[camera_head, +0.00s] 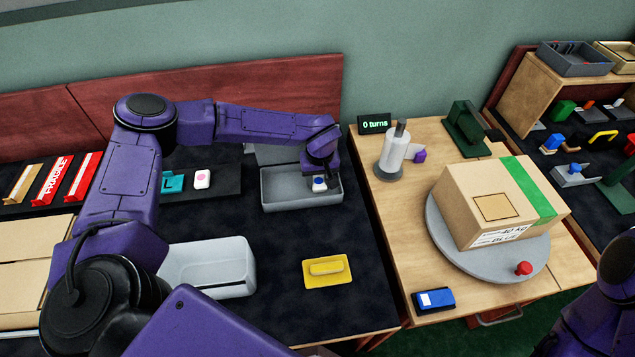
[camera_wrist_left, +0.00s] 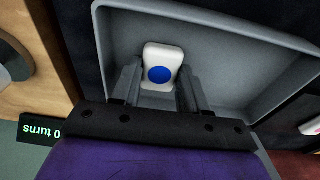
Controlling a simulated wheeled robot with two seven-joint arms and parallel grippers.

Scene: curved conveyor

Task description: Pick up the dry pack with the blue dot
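The dry pack with the blue dot (camera_head: 319,186) is small and white. It is at the right end of the grey tray (camera_head: 283,207), below my left gripper (camera_head: 313,180). In the left wrist view the pack (camera_wrist_left: 162,63) shows its blue dot, between and partly beyond the two fingers of my left gripper (camera_wrist_left: 156,82). The fingers stand apart, one on each side of it; I cannot tell whether they press on it. My right gripper is not in view; only purple arm parts show at lower right.
A white pack with a pink dot (camera_head: 202,179) lies left of the tray. A pale bin (camera_head: 210,268) and a yellow block (camera_head: 326,270) are nearer. The wooden table bears a box (camera_head: 470,205) on a round turntable (camera_head: 448,253). Dark table is free around the yellow block.

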